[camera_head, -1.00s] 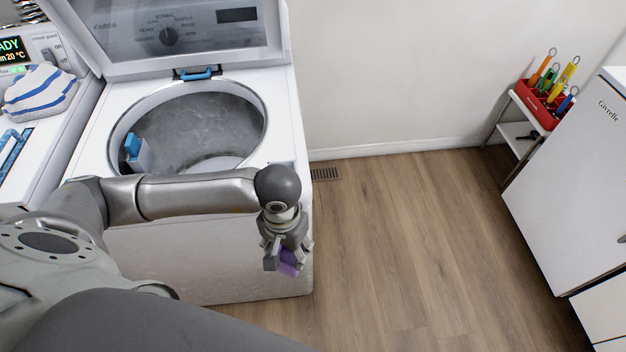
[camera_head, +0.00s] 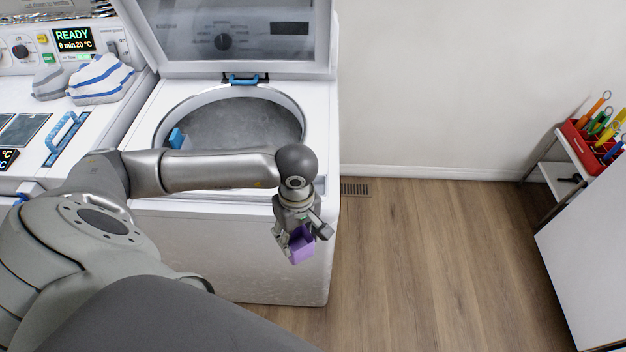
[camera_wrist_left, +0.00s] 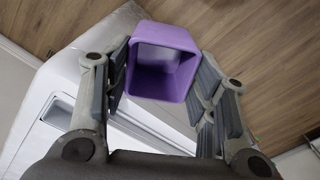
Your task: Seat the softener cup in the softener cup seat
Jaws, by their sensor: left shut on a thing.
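The purple softener cup (camera_head: 301,245) is held by my left gripper (camera_head: 297,232), in front of the washer's front right side. In the left wrist view the cup (camera_wrist_left: 163,60) sits between the pads of my left gripper (camera_wrist_left: 160,85), its open top facing the camera and its inside empty. The top-loading washer (camera_head: 230,245) has its lid up and its drum opening uncovered. A blue part (camera_head: 176,138) shows at the left of the drum opening, partly hidden by my arm. I cannot make out the softener cup seat for certain. My right gripper is not in view.
The raised lid (camera_head: 230,35) stands behind the drum. A red tool caddy (camera_head: 590,140) stands on a small shelf at the right. The wooden floor (camera_head: 430,260) is clear.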

